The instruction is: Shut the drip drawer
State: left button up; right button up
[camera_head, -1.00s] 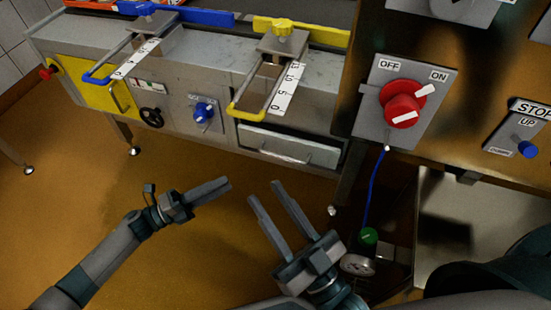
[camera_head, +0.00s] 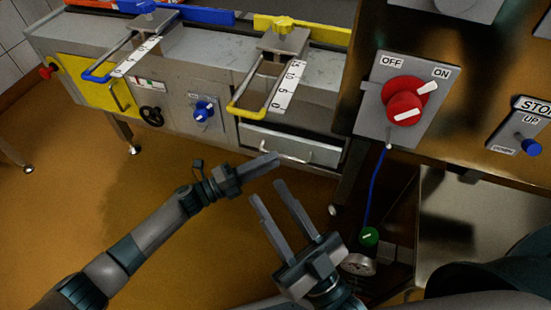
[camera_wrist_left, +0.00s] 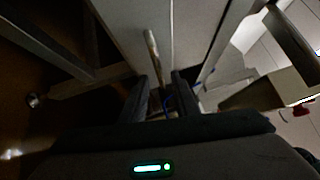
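The drip drawer (camera_head: 290,145) is the grey drawer with a bar handle (camera_head: 284,155) below the yellow-handled station on the bench. Its front stands a little out, with a dark gap along its top. My left gripper (camera_head: 276,158) is just in front of the handle in the head view; the exact distance cannot be told. In the left wrist view its two fingers (camera_wrist_left: 162,88) stand apart with nothing held, and a pale bar, seemingly the handle (camera_wrist_left: 153,56), shows just beyond them. My right gripper (camera_head: 266,190) is open and empty, low in front of the bench.
The bench also carries a yellow panel (camera_head: 95,85), a black handwheel (camera_head: 151,116) and a blue knob (camera_head: 203,111). A cabinet with a red switch (camera_head: 405,106) stands at the right, a blue hose (camera_head: 377,185) below it. The brown floor (camera_head: 80,200) is clear.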

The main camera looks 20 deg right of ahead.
pick_arm(q)
jog(key=shift+x, duration=1.25)
pick_arm(e)
jog(key=shift+s+d+r, duration=0.1)
jog(key=shift+s+r, duration=0.1)
jog(key=shift+r, duration=0.15)
